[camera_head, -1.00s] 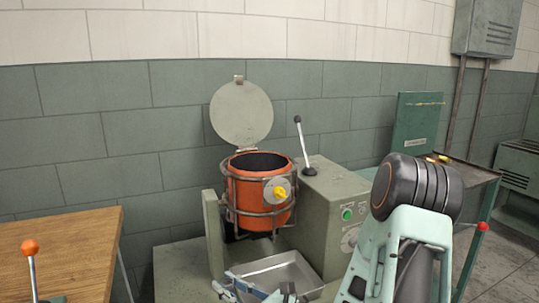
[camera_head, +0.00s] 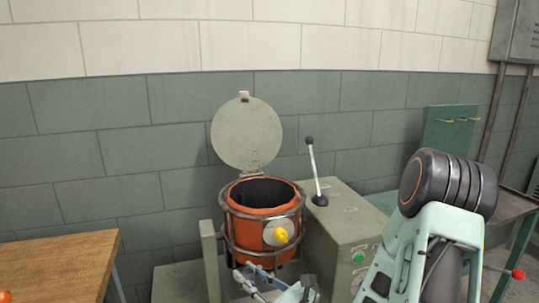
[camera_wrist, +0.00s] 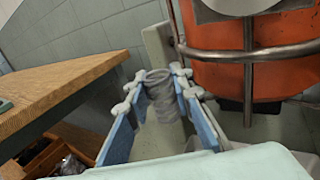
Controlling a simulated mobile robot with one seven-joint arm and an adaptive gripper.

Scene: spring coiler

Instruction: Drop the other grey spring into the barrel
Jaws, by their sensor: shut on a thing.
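The orange barrel (camera_head: 246,231) stands in a metal cage with its round lid (camera_head: 246,134) open and upright behind the mouth. Its dark inside shows no spring from here. In the wrist view the barrel (camera_wrist: 275,75) is at the upper right, with a cage bar across it. My gripper (camera_wrist: 157,84) is shut on a grey coiled spring (camera_wrist: 160,100), held between the blue fingers. The gripper and spring are to the left of the barrel in that view, apart from it. In the head view my gripper (camera_head: 258,281) is low, in front of the barrel and below its rim.
A grey-green machine box (camera_head: 335,232) with a black-knobbed lever (camera_head: 316,172) stands right of the barrel. A grey post (camera_head: 210,257) rises at its left. A wooden table (camera_head: 60,262) is at the left. Free space lies above the barrel's open mouth.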

